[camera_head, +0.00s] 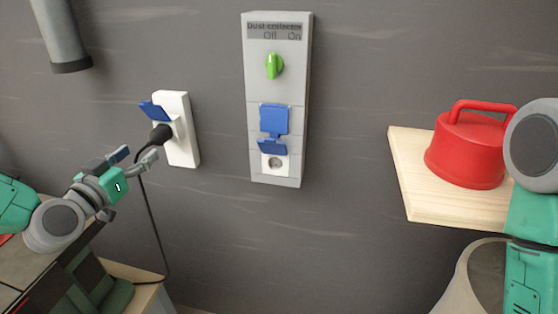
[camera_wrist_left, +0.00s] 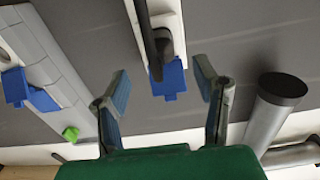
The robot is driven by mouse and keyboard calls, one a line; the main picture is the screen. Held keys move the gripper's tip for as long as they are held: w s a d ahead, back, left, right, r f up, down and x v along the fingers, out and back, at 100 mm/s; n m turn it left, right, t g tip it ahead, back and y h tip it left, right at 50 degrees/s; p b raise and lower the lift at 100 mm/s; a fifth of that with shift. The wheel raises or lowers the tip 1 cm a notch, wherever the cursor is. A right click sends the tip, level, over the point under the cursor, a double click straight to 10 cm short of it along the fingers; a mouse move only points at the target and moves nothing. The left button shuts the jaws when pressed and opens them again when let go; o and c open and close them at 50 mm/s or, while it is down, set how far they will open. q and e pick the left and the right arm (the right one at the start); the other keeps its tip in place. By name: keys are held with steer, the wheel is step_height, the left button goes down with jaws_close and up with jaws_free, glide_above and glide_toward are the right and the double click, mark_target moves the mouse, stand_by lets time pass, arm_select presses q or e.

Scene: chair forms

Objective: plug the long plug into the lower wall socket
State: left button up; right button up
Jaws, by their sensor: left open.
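The black plug (camera_head: 160,135) sits in the white wall socket (camera_head: 182,150) on the left, below its raised blue lid (camera_head: 153,110). Its cord hangs down behind my gripper. My left gripper (camera_head: 134,156) is open, its fingertips just left of and below the plug. In the left wrist view, the plug (camera_wrist_left: 154,40) lies beyond the gap between the open fingers (camera_wrist_left: 161,88), which are apart from it. The grey dust collector panel (camera_head: 257,85) has a lower socket (camera_head: 275,162) with its blue flap raised and nothing plugged in. My right gripper is out of view.
A green knob (camera_head: 274,66) is above a blue cover (camera_head: 274,119) on the panel. A grey pipe (camera_head: 62,38) hangs at upper left. A red canister (camera_head: 468,150) stands on a wooden shelf (camera_head: 422,195) at right. The wall between sockets is clear.

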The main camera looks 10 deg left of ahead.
mark_target(149, 146)
arm_select(q)
steer(key=shift+w, duration=0.15)
steer(key=w+b, duration=0.1)
steer(key=w, duration=0.3)
steer(key=w+b, duration=0.1)
steer(key=w, duration=0.2)
steer(key=shift+w+d+f+b, duration=0.1)
steer(key=shift+d+f+b, duration=0.05)
steer(key=shift+d+b, duration=0.15)
steer(key=shift+w, duration=0.75)
steer(key=shift+d, duration=0.1)
jaws_close()
steer(key=shift+s, duration=0.15)
